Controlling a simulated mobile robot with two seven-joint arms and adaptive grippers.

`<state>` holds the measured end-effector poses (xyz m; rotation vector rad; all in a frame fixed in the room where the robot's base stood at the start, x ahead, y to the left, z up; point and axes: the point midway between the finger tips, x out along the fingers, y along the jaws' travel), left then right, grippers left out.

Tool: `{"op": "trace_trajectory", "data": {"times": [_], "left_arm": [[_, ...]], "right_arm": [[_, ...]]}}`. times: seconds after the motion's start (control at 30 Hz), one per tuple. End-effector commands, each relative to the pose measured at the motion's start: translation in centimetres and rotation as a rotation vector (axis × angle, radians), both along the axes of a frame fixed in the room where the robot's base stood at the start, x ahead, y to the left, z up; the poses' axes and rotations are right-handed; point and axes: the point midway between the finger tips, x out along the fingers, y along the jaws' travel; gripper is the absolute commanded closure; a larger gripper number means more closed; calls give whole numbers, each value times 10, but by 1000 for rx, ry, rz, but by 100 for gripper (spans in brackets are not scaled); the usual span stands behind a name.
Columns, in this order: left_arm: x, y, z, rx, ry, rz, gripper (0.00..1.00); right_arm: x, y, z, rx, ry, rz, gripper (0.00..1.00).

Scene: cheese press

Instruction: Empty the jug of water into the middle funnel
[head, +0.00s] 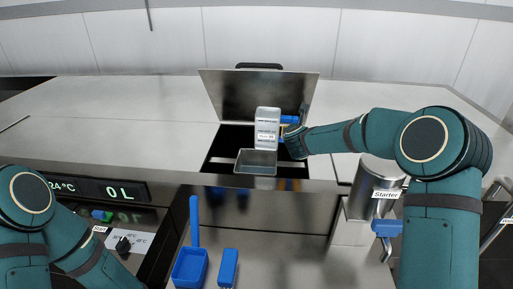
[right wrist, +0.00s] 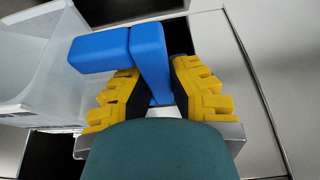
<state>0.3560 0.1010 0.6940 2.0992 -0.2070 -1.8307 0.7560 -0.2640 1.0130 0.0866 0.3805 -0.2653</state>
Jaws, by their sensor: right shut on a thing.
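A pale, translucent jug (head: 267,118) with a small label hangs over an open compartment in the head view. My right gripper (head: 293,135) reaches it from the right. In the right wrist view the yellow fingers of the right gripper (right wrist: 155,88) are shut around the jug's blue handle (right wrist: 105,50), with the jug's wall (right wrist: 35,60) to the left. The jug looks about upright; its water level cannot be told. A square metal funnel or tray (head: 257,170) sits just below the jug in the opening. Its outlet is hidden. My left arm is at lower left, its gripper out of frame.
A metal lid (head: 240,95) stands open behind the compartment. A steel can labelled Starter (head: 378,175) is at right. A blue scoop (head: 190,265) and blue brush (head: 228,265) are in front. A display (head: 120,192) reads 0 L. The worktop left of the opening is clear.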

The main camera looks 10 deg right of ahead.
Motion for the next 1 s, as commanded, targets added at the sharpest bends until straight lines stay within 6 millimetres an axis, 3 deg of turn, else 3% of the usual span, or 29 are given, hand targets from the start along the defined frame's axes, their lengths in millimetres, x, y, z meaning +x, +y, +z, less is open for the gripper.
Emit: {"op": "trace_trajectory", "data": {"times": [0.63,1.0], "left_arm": [[0,0,13,0,0,0,100],[0,0,13,0,0,0,100]], "right_arm": [[0,0,30,-2,-1,-2,100],[0,0,31,-3,0,-1,100]]}}
